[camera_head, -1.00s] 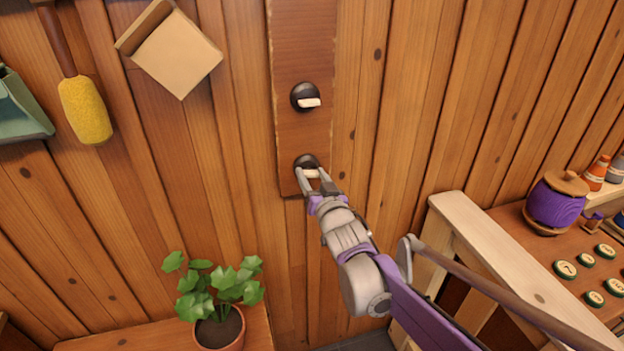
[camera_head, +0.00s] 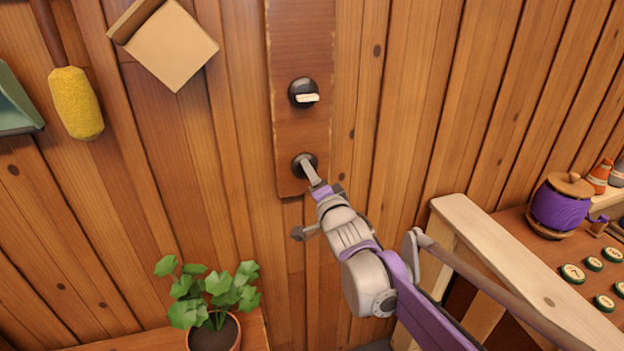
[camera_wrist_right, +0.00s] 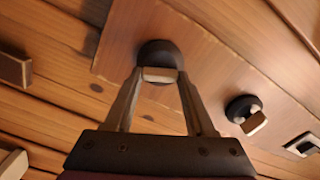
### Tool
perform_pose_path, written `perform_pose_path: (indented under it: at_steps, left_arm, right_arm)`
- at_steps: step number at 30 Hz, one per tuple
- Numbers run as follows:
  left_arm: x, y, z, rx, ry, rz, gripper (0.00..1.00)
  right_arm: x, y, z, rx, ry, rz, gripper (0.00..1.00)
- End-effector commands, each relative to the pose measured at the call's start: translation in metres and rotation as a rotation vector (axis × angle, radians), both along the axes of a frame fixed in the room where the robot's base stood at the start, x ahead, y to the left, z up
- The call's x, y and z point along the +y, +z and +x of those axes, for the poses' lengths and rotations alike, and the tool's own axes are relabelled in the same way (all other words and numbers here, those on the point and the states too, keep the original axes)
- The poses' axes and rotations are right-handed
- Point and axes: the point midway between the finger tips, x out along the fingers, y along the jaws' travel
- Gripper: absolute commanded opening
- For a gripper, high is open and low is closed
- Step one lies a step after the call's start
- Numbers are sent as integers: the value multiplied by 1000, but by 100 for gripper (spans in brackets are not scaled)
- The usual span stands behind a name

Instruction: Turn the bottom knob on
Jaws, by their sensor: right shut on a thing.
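The bottom knob (camera_head: 304,161) is a dark round base on a reddish wooden board (camera_head: 302,130). My right gripper (camera_head: 308,168) is at this knob, its fingers seen edge-on and largely covering the handle. In the right wrist view the gripper (camera_wrist_right: 160,76) has one finger on each side of the knob's pale handle (camera_wrist_right: 160,75) and is shut on it. The dark base (camera_wrist_right: 160,53) shows just beyond the fingertips. Another knob (camera_head: 304,93) sits higher on the board, its pale handle roughly level; it also shows in the right wrist view (camera_wrist_right: 245,112). My left gripper is not in view.
A potted plant (camera_head: 215,295) stands below left of the board. At the right are a wooden rail (camera_head: 500,260), a purple pot (camera_head: 560,205) and several numbered discs.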

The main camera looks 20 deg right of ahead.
Motion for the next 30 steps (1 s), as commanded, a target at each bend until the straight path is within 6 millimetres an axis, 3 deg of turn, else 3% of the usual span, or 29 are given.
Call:
perform_pose_path:
  at_steps: [15,30]
  left_arm:
    - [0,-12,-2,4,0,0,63]
    - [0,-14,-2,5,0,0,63]
  right_arm:
    - [0,-3,0,14,0,360,0]
    - [0,-3,0,17,0,440,0]
